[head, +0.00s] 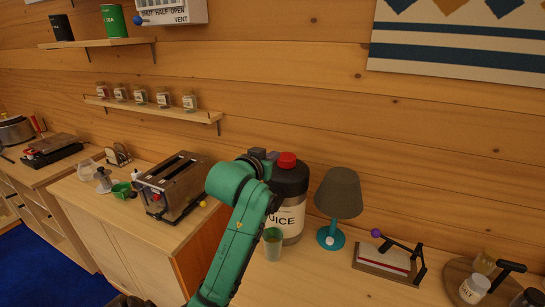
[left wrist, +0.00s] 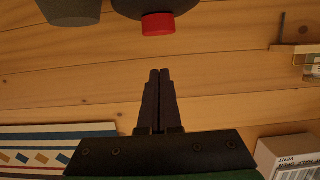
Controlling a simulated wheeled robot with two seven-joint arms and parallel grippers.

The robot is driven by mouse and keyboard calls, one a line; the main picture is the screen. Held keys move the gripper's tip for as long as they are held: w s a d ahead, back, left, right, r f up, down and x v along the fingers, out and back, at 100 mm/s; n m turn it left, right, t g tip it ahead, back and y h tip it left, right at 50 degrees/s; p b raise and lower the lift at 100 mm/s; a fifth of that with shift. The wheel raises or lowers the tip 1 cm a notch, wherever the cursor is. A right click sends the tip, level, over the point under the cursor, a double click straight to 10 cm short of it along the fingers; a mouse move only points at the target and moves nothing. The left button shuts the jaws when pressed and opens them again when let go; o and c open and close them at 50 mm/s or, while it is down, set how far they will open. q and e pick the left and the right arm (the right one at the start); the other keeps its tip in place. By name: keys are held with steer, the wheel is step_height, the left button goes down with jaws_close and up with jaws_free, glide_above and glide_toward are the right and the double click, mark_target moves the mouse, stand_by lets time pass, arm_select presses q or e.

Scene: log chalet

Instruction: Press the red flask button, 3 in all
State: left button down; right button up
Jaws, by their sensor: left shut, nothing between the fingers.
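A clear cup (head: 273,243) stands in front of the flask, partly beside my green arm.
A lamp (head: 339,193) with a teal base stands right of the flask. A lever device (head: 388,262) and a round board (head: 456,275) with jars lie further right. A toaster (head: 175,185) stands left. A spice shelf (head: 150,107) is on the wall.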

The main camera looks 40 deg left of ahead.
stand_by(0.4)
arm_select(q)
step_height(320, 180, up, 2)
steer(key=shift+s+r+b, duration=0.1)
steer(key=shift+s+b, duration=0.05)
steer(key=shift+b, duration=0.75)
steer(key=shift+a, duration=0.1)
